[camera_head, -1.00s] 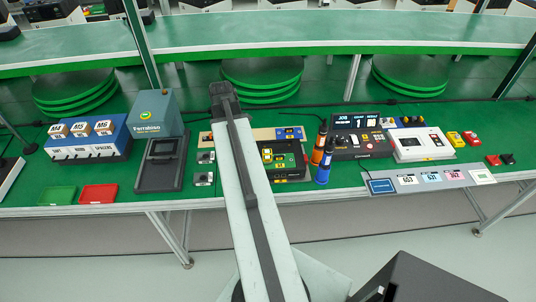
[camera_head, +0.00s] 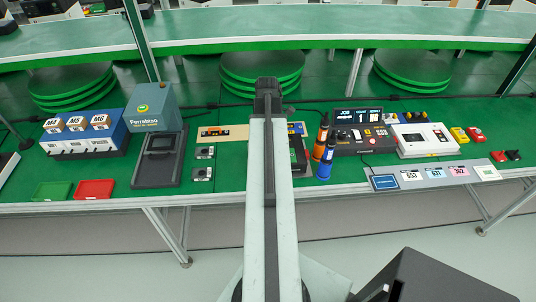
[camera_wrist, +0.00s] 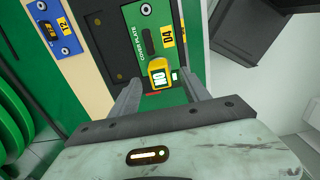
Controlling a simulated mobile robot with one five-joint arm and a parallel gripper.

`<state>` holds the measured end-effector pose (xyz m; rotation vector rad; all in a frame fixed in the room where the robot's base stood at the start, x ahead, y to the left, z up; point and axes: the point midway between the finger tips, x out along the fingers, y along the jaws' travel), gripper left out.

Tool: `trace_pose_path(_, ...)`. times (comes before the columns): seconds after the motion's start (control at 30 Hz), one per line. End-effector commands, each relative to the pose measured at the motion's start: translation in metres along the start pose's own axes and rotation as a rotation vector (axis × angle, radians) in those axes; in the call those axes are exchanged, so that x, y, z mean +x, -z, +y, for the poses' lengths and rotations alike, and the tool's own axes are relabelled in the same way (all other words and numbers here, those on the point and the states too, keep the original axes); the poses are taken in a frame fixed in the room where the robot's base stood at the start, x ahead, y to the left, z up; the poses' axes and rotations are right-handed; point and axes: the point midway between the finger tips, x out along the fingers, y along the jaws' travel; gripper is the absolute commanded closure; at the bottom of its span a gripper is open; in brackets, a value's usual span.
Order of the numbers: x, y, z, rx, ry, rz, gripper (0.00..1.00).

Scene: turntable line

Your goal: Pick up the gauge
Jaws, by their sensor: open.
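A small yellow block (camera_wrist: 159,76) with a white label, apparently reading NO, looks like the gauge. In the wrist view it sits on a green plate (camera_wrist: 138,18) marked COVER PLATE and 04. My gripper (camera_wrist: 160,86) is open, with one finger on each side of the yellow block and clear space between. I cannot tell how far down the fingers reach beside it. In the head view my arm hides the gripper, the block and most of the dark box (camera_head: 299,158) that bears the green plate.
Orange (camera_head: 322,138) and blue (camera_head: 325,162) bottles stand just right of the dark box. A console with a screen (camera_head: 358,116) is behind them. A dark device (camera_head: 158,160) stands to the left. A blue part marked T2 (camera_wrist: 55,27) lies on the beige board (camera_wrist: 92,55).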

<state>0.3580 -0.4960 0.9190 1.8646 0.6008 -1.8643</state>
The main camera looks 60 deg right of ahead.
Motion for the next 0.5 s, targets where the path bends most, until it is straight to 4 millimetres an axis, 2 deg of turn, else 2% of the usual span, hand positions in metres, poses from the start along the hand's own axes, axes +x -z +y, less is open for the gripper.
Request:
trace_pose_path(0.03,0.019,-0.001,0.0,0.0,0.0,0.0,0.45)
trace_pose_path(0.13,0.034,-0.001,0.0,0.0,0.0,0.0,0.45)
trace_pose_path(0.4,0.033,-0.001,0.0,0.001,0.0,0.0,0.45)
trace_pose_path(0.5,0.033,-0.001,0.0,0.001,0.0,0.0,0.73)
